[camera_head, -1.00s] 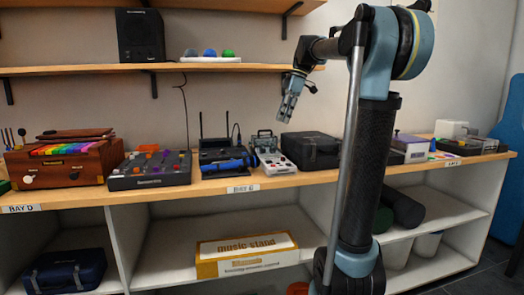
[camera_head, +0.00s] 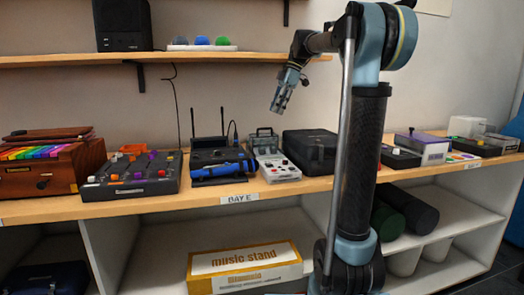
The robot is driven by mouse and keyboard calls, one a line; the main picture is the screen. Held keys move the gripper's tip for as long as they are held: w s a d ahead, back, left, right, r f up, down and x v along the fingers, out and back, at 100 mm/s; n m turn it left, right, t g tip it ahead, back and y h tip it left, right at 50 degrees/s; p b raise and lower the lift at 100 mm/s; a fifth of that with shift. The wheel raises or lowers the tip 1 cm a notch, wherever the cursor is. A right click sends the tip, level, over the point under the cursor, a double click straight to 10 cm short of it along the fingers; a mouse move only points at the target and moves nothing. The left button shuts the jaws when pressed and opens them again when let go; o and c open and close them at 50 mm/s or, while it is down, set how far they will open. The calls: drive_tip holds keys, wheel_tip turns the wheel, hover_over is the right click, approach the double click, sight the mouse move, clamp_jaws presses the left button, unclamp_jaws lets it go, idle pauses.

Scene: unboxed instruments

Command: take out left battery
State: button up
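My gripper (camera_head: 277,104) hangs in the air above the shelf top, pointing down, with nothing visible in it. Its fingers are too small to judge their gap. Below it is a light grey device (camera_head: 276,169) with buttons and a raised part at its back. To its left is a dark device (camera_head: 218,158) with two upright antennas and a blue cylinder (camera_head: 222,170) lying along its front. I cannot make out any battery for certain.
A black case (camera_head: 312,150) stands right of the grey device. A dark control panel (camera_head: 132,178) and a wooden xylophone box (camera_head: 45,168) are at left. The upper shelf (camera_head: 180,58) is behind my arm. A music stand box (camera_head: 245,266) lies below.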

drive_tip(key=x, duration=1.4)
drive_tip(key=shift+s+a+f, duration=0.1)
drive_tip(key=shift+a+f, duration=0.15)
drive_tip(key=shift+a, duration=0.05)
clamp_jaws()
